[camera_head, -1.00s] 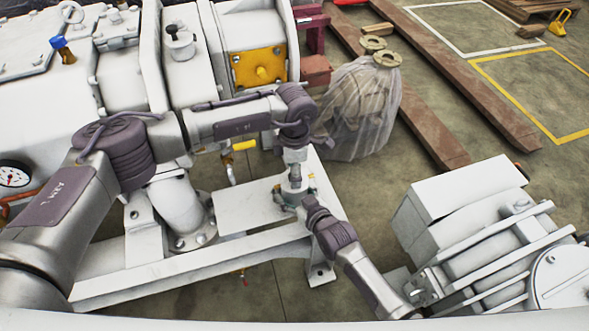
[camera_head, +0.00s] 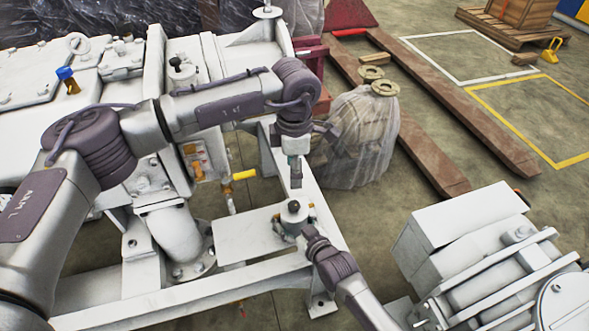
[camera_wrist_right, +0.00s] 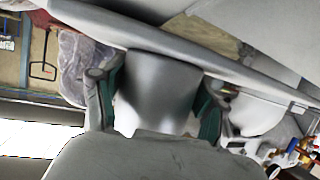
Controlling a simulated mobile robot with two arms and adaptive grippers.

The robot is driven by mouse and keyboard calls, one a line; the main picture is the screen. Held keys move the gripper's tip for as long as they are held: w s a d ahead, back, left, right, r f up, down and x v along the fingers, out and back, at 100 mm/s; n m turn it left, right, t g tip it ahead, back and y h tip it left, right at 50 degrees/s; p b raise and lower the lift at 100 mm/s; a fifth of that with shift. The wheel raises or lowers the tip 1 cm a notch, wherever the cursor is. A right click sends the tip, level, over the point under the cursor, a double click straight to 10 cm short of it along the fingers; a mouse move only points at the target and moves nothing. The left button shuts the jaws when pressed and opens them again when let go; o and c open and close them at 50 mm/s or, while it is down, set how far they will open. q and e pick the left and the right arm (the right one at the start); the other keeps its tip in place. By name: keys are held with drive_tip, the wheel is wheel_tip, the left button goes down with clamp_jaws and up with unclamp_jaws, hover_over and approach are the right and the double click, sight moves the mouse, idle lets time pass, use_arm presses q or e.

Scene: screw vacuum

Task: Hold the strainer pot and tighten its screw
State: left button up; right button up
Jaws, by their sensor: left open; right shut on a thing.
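The strainer pot (camera_head: 293,212) is a small light-grey pot with a dark screw knob (camera_head: 293,205) on top, upright on the white frame. My right gripper (camera_head: 296,229) comes from the lower right and is shut on the pot's side. In the right wrist view, the pot's smooth grey body (camera_wrist_right: 160,85) sits between the green pads of my right gripper (camera_wrist_right: 160,108). My left gripper (camera_head: 295,178) points down above the knob, open and empty, with a small gap below it. The screw's thread is hidden.
White machinery (camera_head: 60,85) fills the left. A yellow-handled valve (camera_head: 244,175) sits left of my left gripper. A plastic-wrapped object (camera_head: 355,140) stands behind. Another grey machine (camera_head: 470,255) stands at the right.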

drive_tip(key=shift+f, duration=0.1)
drive_tip(key=o, duration=1.7)
drive_tip(key=shift+c, duration=0.2)
drive_tip(key=shift+s, duration=0.1)
